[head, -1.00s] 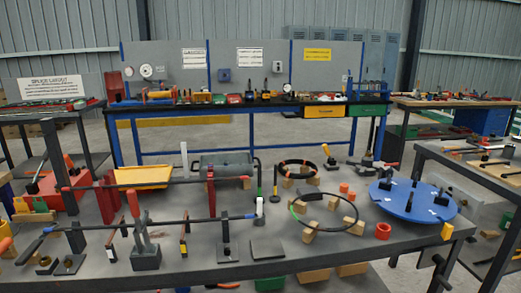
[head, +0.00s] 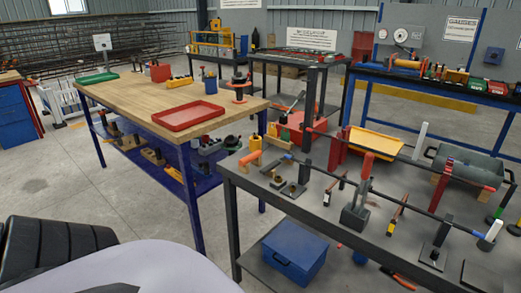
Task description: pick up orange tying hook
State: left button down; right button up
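I cannot tell for sure which thing is the orange tying hook. An orange piece (head: 251,158) lies at the left end of the dark grey bench (head: 262,183). Slim tools with orange on their handles stand or lie on the same bench, one near the middle (head: 397,213) and one further left (head: 334,187). Another orange-handled tool (head: 398,279) shows low at the bench's front, on the shelf below. These are too small to identify. Neither of my grippers is in view.
A wooden-topped blue bench (head: 150,92) with a red tray (head: 188,116) stands left of the grey bench. A blue toolbox (head: 294,252) sits on the grey bench's lower shelf. A yellow tray (head: 372,143) is further back. Open concrete floor (head: 60,180) lies at the left.

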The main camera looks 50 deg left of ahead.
aim_at(253, 156)
jog(key=u, duration=1.7)
jog(key=i+j+z, duration=0.1)
jog(key=z, duration=1.2)
jog(key=j+z, duration=0.95)
jog(key=j, duration=0.15)
jog(key=k+j+z, duration=0.2)
jog(key=j, duration=0.15)
jog(key=j+z, duration=0.2)
jog(key=j, duration=0.15)
jog(key=k+j+z, duration=0.2)
jog(key=i+j, duration=0.05)
jog(key=j, duration=0.1)
